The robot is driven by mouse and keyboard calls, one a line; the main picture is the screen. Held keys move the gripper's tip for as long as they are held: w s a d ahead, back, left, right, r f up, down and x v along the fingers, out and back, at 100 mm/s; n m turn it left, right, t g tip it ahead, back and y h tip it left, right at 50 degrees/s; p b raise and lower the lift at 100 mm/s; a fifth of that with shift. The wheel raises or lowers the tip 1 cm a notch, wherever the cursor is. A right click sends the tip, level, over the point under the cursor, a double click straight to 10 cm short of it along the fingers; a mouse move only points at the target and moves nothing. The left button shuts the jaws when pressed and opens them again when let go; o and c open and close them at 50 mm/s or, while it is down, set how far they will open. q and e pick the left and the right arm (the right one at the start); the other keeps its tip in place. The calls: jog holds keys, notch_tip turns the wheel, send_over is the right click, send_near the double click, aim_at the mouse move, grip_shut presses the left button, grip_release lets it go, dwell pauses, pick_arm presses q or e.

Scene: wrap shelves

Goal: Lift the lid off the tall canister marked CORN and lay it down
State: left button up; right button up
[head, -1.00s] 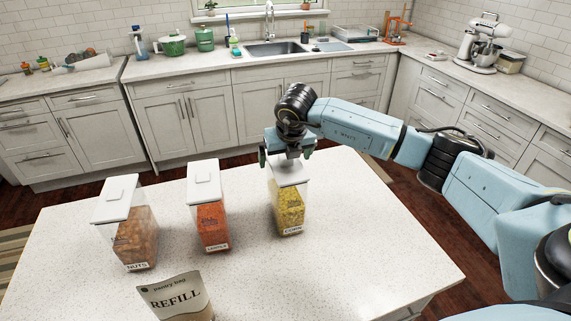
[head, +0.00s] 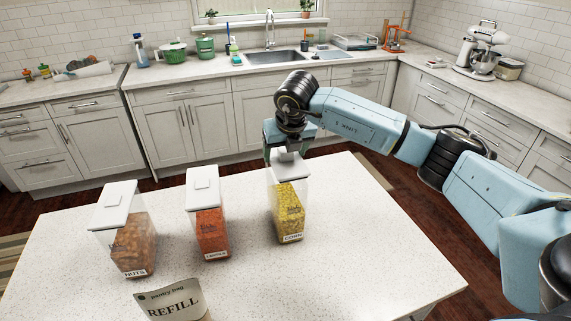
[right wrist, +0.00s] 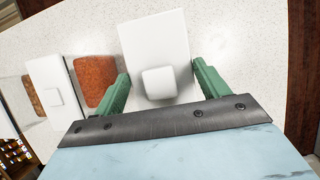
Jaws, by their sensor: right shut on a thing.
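The tall clear canister marked CORN (head: 290,208) stands upright at the right of the island, with yellow kernels inside. Its white lid (head: 291,170) is on top, partly hidden by my right gripper (head: 284,157). The right wrist view shows the lid (right wrist: 152,40) with its raised square knob (right wrist: 160,82) between my green fingers. My right gripper is shut on the lid, one finger at each side. I see no clear gap between lid and canister. My left gripper is not in view.
A canister of orange-red contents (head: 211,232) and one marked NUTS (head: 136,250) stand to the left, both with white lids. A REFILL pouch (head: 172,303) stands at the front. The island top (head: 370,240) is clear at the right.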

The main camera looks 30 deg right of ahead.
notch_tip(320, 180, up, 6)
jog(key=shift+b, duration=0.4)
jog(key=shift+r, duration=0.65)
jog(key=shift+r+p, duration=1.05)
jog(key=shift+r, duration=0.3)
jog(key=shift+f, duration=0.1)
